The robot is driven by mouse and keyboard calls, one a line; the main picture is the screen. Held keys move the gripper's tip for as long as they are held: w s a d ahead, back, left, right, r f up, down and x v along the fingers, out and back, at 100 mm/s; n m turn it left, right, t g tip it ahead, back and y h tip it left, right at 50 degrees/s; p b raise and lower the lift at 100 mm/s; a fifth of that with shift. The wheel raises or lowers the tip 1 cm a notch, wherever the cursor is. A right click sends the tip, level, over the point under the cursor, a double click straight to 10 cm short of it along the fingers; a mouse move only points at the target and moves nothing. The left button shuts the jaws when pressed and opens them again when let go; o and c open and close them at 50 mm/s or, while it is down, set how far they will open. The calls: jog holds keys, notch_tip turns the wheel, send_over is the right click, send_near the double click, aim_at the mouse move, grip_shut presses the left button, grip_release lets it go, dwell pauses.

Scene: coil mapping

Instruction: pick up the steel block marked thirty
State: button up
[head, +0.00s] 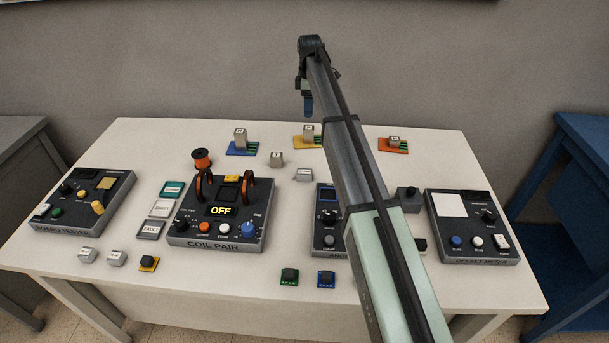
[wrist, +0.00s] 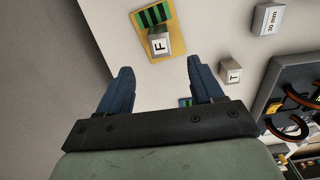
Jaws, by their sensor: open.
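The block marked "30 mm" (wrist: 268,18) is a pale grey block lying on the table near the upper right of the wrist view. In the head view it appears as a small light block (head: 303,174) right of the coil pair device, with its label too small to read. My gripper (head: 308,108) hangs above the back part of the table, apart from the block. In the wrist view the two blue fingers of my gripper (wrist: 159,67) are spread, with nothing held between them. The 30 mm block is off to their right.
A block marked F (wrist: 159,43) stands on a yellow pad (wrist: 137,24) just beyond my fingers. A block marked T (wrist: 231,73) stands between that pad and the coil pair device (head: 217,237). Blue (head: 232,149) and orange (head: 384,147) pads flank the yellow one.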

jog(key=shift+o, duration=0.2)
jog(key=shift+a, duration=0.1)
jog(key=s+a+r, duration=0.1)
jog(key=s+a, duration=0.1)
send_over(305, 171)
jog(key=f, duration=0.7)
jog(key=shift+s, duration=0.3)
jog(key=shift+w+f, duration=0.2)
jog(key=shift+f, duration=2.9)
jog(key=c, duration=1.2)
